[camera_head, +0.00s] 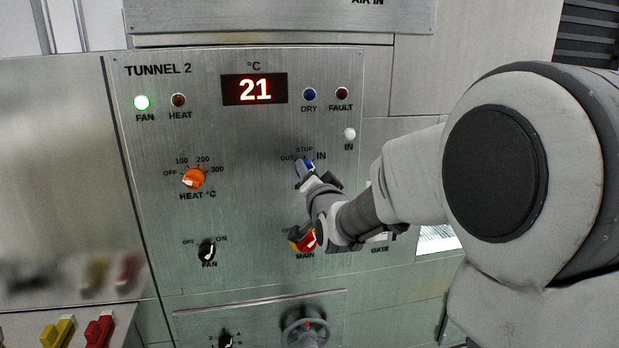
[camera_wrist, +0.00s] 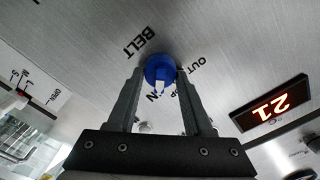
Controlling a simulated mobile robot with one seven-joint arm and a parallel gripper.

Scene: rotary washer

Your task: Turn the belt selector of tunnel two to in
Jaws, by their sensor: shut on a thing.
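The belt selector is a blue knob (camera_head: 304,166) on the tunnel 2 panel, with OUT, STOP and IN printed around it. In the wrist view the blue knob (camera_wrist: 158,66) sits between my two fingers, and its white mark points close to the IN label, which is partly hidden. My gripper (camera_head: 308,175) is shut on the knob, one finger on each side. In the wrist view my gripper (camera_wrist: 160,82) partly covers the STOP label. The IN lamp (camera_head: 349,134) at the upper right looks pale white; I cannot tell if it is lit.
The red and yellow main switch (camera_head: 302,240) is just below my gripper, partly behind my wrist. The orange heat knob (camera_head: 194,179) and black fan knob (camera_head: 207,250) are to the left. A grey handwheel (camera_head: 306,328) is below. The display (camera_head: 254,89) reads 21.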

